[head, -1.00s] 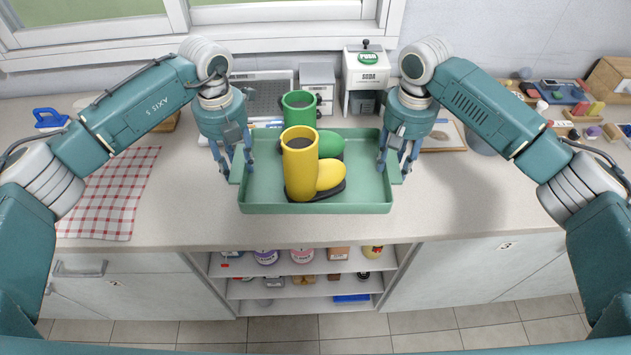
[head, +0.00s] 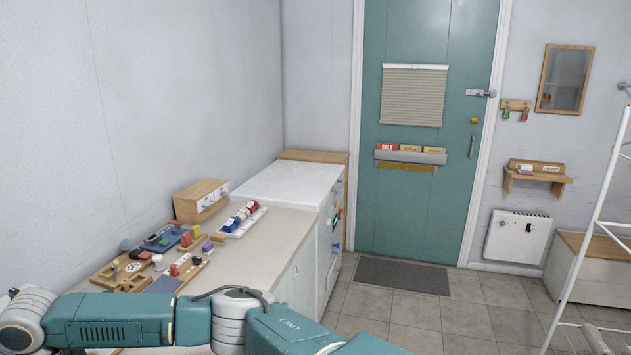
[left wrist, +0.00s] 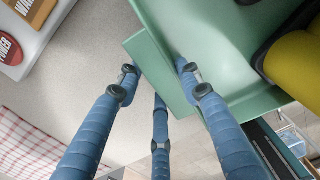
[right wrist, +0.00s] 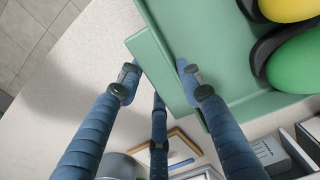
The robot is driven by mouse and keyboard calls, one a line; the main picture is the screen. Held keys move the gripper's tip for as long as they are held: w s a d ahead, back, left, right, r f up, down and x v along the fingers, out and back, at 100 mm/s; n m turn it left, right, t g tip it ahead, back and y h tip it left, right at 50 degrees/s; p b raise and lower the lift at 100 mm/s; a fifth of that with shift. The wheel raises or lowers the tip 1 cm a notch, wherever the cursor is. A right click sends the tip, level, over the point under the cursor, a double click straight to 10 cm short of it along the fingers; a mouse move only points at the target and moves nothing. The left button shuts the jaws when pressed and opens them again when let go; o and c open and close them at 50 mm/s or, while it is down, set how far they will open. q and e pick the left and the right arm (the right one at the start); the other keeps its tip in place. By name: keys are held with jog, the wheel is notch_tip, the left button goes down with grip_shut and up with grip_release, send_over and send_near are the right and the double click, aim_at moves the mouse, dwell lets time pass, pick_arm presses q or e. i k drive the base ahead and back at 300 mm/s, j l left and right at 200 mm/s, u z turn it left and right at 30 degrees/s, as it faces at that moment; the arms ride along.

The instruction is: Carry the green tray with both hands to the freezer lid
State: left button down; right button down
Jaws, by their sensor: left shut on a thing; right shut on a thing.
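The green tray (left wrist: 215,40) fills the upper right of the left wrist view and also shows in the right wrist view (right wrist: 200,35). My left gripper (left wrist: 158,78) is shut on one end of the tray, its fingers on both sides of the rim. My right gripper (right wrist: 158,78) is shut on the other end in the same way. The freezer lid (head: 287,182) is a flat, bare white top beyond the counter. Tray and grippers are outside the head view.
The pale counter (head: 250,245) leads toward the freezer. Wooden trays of small items (head: 150,265), a rack with red and blue items (head: 242,219) and a wooden box (head: 201,199) sit along it. Tiled floor (head: 400,315) is open before the teal door (head: 420,140).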

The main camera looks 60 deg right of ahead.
aim_at(298, 177)
jog(key=z, duration=2.5)
jog(key=i+l+z, duration=0.1)
jog(key=i+z, duration=0.3)
jog(key=i, duration=0.35)
jog(key=i+l+u, duration=0.15)
jog(key=i, duration=2.25)
jog(key=i+u, duration=0.35)
jog(key=i, duration=0.85)
jog(key=i+u, duration=0.4)
jog(key=i, duration=0.2)
jog(key=i+l+u, duration=0.15)
jog(key=i+u, duration=0.25)
jog(key=i, duration=0.2)
jog(key=i+u, duration=0.15)
jog(key=u, duration=1)
